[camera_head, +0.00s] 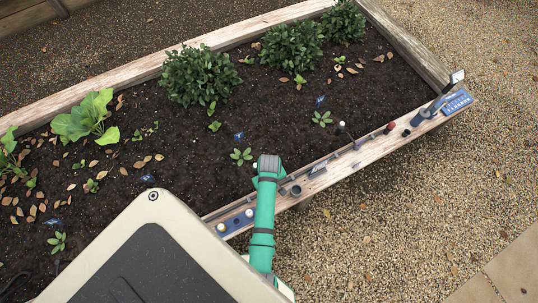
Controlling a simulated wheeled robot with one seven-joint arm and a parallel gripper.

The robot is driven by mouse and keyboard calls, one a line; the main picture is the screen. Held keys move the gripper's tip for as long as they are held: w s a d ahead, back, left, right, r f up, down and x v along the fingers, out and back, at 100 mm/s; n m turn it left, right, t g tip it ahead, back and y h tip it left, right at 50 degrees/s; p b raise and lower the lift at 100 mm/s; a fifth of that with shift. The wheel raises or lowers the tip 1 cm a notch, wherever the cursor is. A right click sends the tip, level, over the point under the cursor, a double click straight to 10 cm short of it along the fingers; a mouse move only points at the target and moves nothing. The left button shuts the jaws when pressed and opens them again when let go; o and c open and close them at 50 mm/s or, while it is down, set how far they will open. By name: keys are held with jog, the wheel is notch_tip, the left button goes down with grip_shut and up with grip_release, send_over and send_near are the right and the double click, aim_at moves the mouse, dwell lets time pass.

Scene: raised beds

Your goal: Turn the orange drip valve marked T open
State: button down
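My green arm (264,215) reaches up from the lower middle over the wooden edge of the raised bed, with a grey block (269,163) at its far end. No gripper fingers can be made out. I cannot make out an orange valve or a letter T. A dark line with small fittings runs along the near wooden rim (352,161). A small red-topped piece (389,128) stands on that rim, too small to identify. My arm and body hide part of the rim.
Dark soil (300,120) holds leafy bushes (199,75), seedlings and dry leaves. On the rim are a grey cup-like piece (296,190), a blue tray (457,101) and another blue holder (236,222) with pale round tops. Gravel (400,220) to the right is clear.

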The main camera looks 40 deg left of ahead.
jog(key=shift+s, duration=0.1)
dwell(0.5)
jog(key=c, duration=1.9)
grip_release()
jog(key=shift+r, duration=0.1)
notch_tip(320, 180, up, 11)
jog(key=shift+f, duration=0.2)
